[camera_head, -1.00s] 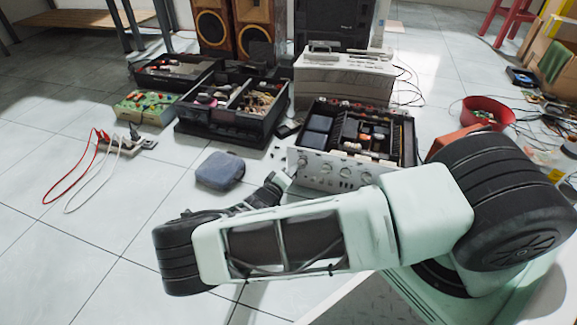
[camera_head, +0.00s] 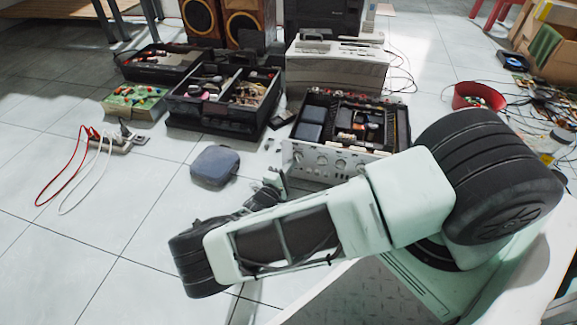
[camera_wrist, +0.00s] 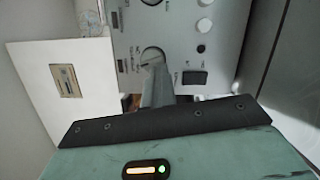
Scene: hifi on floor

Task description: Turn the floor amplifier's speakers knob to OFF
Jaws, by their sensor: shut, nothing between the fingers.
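The floor amplifier (camera_head: 360,164) stands open-topped on the tiles, its silver front panel of knobs turned towards me. In the wrist view the panel (camera_wrist: 190,42) fills the upper middle. A round knob (camera_wrist: 152,54) sits just beyond my fingertips; its small labels are too blurred to read, so I cannot tell its setting. My gripper (camera_wrist: 156,72) is shut and empty, its fingers overlapping the knob's lower edge in the picture; contact is unclear. In the head view my gripper (camera_head: 275,181) is small, just in front of the panel's left end.
A blue-grey pouch (camera_head: 217,166) lies left of my gripper. Black parts trays (camera_head: 205,121), a beige device (camera_head: 337,68) and speakers stand behind. A red bowl (camera_head: 467,94) is right of the amplifier. Front-left floor is clear.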

